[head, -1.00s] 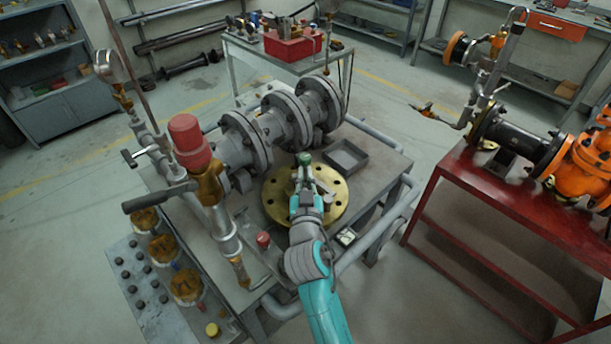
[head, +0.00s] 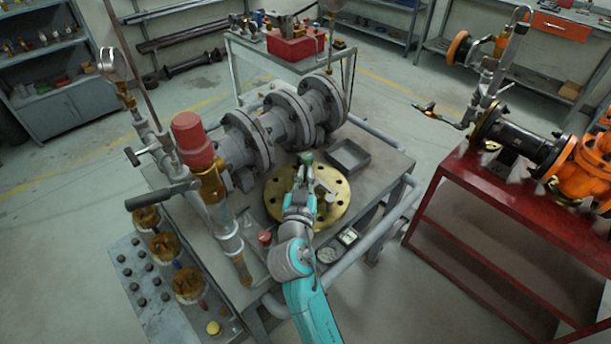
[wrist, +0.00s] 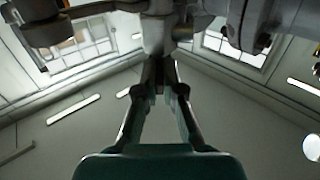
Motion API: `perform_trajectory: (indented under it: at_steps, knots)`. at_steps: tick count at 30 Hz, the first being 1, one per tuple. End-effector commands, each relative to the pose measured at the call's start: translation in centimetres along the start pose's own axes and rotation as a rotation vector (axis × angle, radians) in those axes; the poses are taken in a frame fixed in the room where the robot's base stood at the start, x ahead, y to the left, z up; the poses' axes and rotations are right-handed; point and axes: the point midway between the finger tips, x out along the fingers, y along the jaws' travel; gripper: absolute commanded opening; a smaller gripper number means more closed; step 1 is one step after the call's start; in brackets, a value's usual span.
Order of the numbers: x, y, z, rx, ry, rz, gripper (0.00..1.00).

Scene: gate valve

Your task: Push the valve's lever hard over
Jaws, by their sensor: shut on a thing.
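My gripper (head: 305,172) is over the brass flange (head: 338,206) on the grey bench, in the head view. Its jaws are shut at a small green-topped part (head: 306,157); I cannot tell if this part is the valve's lever. In the wrist view the two fingers (wrist: 161,90) close in toward a pale grey piece (wrist: 158,36) beyond their tips; the contact is too dark to make out. A dark lever handle (head: 160,195) sticks out left from a brass valve body (head: 211,184) under a red cap (head: 192,139), apart from my gripper.
Large grey flanged pipework (head: 285,125) stands behind my gripper. A dark open tray (head: 348,156) lies to its right on the bench. A red bench (head: 475,200) with orange and black valves stands at right. Open floor lies between the two benches.

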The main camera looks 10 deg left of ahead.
Motion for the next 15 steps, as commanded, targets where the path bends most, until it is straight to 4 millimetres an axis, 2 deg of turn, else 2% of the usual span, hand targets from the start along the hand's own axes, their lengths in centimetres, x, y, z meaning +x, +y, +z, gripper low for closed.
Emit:
perform_trajectory:
  at_steps: [1,3,4,15]
  knots:
    - [-0.02,0.01,0.12,0.0,-0.002,0.0,0.09]
    - [-0.02,0.01,0.1,0.0,-0.002,0.0,0.27]
    - [-0.01,0.01,0.09,0.0,-0.002,0.0,0.32]
    - [0.01,0.0,-0.38,0.0,0.0,-0.001,0.32]
